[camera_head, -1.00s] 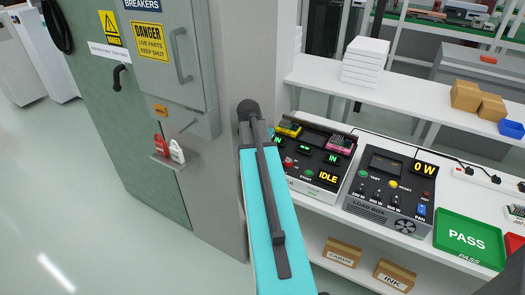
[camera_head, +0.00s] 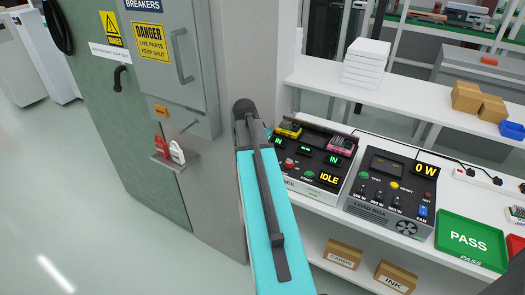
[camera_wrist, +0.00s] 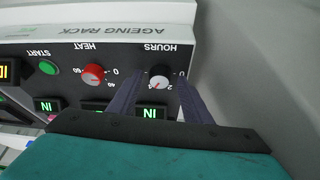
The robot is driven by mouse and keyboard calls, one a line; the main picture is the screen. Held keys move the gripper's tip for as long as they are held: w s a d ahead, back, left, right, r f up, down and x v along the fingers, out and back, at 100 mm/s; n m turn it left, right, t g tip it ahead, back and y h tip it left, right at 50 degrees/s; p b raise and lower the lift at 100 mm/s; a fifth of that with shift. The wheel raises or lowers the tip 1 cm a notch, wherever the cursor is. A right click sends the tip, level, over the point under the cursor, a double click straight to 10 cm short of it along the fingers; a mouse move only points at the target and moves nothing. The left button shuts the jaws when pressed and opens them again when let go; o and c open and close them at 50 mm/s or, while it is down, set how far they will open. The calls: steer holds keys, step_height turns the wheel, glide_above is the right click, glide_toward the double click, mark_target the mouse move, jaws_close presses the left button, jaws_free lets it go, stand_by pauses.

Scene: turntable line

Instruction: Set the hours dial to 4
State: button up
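My gripper (camera_wrist: 157,82) is open, one finger on each side of the dial, with visible gaps. In the head view the rack (camera_head: 326,178) stands right of my turquoise arm, which hides its left end; my fingers are not clear there.
A red heat knob (camera_wrist: 93,75) and green start button (camera_wrist: 48,67) sit beside the hours dial. The load box (camera_head: 387,207) stands right of the rack, then a green PASS tray (camera_head: 445,245). A grey pillar (camera_head: 250,60) rises close behind my arm.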

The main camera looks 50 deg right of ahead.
steer(key=shift+r, duration=0.1)
stand_by(0.3)
steer(key=b+v, duration=0.2)
steer(key=v, duration=1.1)
steer(key=shift+a+r, duration=0.15)
steer(key=shift+r, duration=0.15)
stand_by(0.7)
